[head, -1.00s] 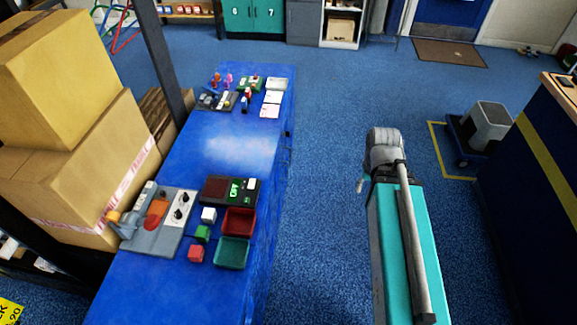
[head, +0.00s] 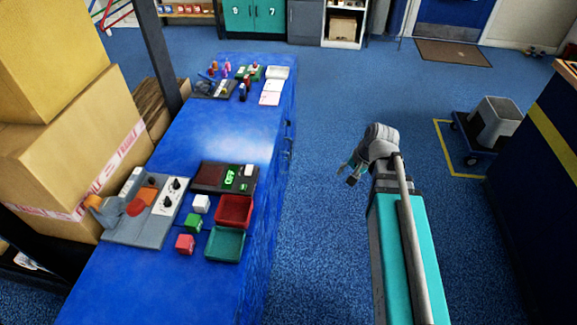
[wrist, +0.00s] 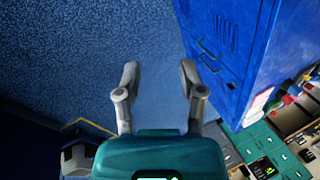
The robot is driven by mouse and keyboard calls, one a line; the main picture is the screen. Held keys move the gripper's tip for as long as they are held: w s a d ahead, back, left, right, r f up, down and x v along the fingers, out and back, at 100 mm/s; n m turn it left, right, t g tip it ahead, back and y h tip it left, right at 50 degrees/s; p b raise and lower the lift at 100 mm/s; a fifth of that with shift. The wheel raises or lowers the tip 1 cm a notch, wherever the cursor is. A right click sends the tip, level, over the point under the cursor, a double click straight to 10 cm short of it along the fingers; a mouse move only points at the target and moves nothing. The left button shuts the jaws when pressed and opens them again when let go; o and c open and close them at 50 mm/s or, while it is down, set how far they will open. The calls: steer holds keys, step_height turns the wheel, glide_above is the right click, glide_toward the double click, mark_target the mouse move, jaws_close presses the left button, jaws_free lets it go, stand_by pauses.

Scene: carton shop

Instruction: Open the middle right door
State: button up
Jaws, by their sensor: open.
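A long blue cabinet (head: 215,125) stands left of centre in the head view, its right side facing the aisle and seen very steeply. Dark handles (head: 288,145) show on that side. In the wrist view, the blue door face (wrist: 225,60) fills the upper right, with vent slits and two handles (wrist: 208,60) close together. I cannot tell which door is the middle right one. My gripper (head: 350,175) is in the aisle right of the cabinet, apart from it. In the wrist view, my gripper (wrist: 159,78) has its fingers spread and empty, left of the handles.
Switch panels, small blocks, a red tray (head: 235,211) and a green tray (head: 225,244) sit on the cabinet top. Cartons (head: 70,150) stand left. A dark blue counter (head: 535,200) and a wheeled dolly (head: 480,150) are right. The blue floor between is clear.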

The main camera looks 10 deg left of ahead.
steer(key=w+a+f+m+t+y+b, duration=0.3)
steer(key=w+f+m+b, duration=0.4)
steer(key=b, duration=0.8)
steer(key=w+a+f+m+t+y+b, duration=0.3)
steer(key=w+f+m+b, duration=0.4)
steer(key=w+f+b, duration=0.3)
steer(key=w+a+f+m+t+y+b, duration=0.3)
steer(key=w+f+m+b, duration=0.4)
steer(key=f+b, duration=0.6)
steer(key=w+a+y+b, duration=0.1)
steer(key=w+b, duration=0.1)
steer(key=b, duration=0.6)
steer(key=shift+w+a+f+y, duration=0.15)
steer(key=shift+w+y, duration=0.05)
steer(key=shift+y, duration=0.2)
steer(key=shift+w+a, duration=0.1)
steer(key=x, duration=1.3)
steer(key=shift+w+a, duration=0.15)
steer(key=shift+a, duration=0.05)
jaws_close()
